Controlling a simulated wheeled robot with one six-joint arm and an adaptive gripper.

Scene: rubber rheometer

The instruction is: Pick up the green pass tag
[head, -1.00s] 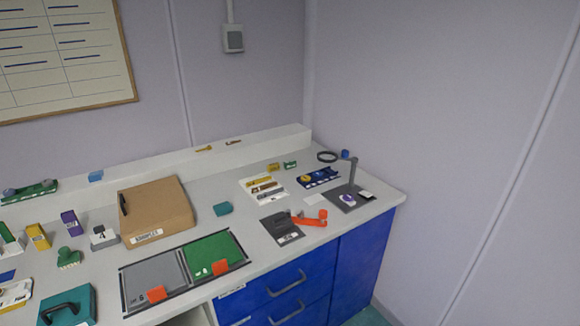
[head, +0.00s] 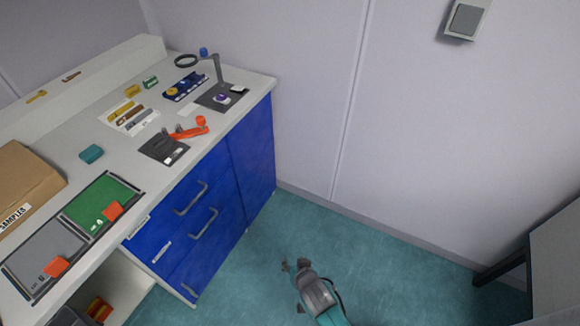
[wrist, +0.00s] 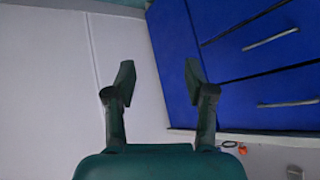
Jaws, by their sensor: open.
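My gripper (head: 292,287) is open and empty, low over the teal floor in front of the blue cabinet. Its two spread fingers also show in the wrist view (wrist: 159,70), with nothing between them. No thing can be clearly read as the green pass tag. A small green piece (head: 150,82) stands near the back of the counter, its markings too small to read. A green panel (head: 88,217) with small white pieces and an orange tab (head: 113,211) lies near the front edge. My gripper is well apart from both.
The counter (head: 128,176) also holds a teal block (head: 91,154), a cardboard box (head: 38,182), an orange-handled tool (head: 187,132) and a grey stand (head: 219,70). Blue drawers (head: 180,228) with handles face the floor. A dark-legged table (head: 555,262) is at right. The floor between is clear.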

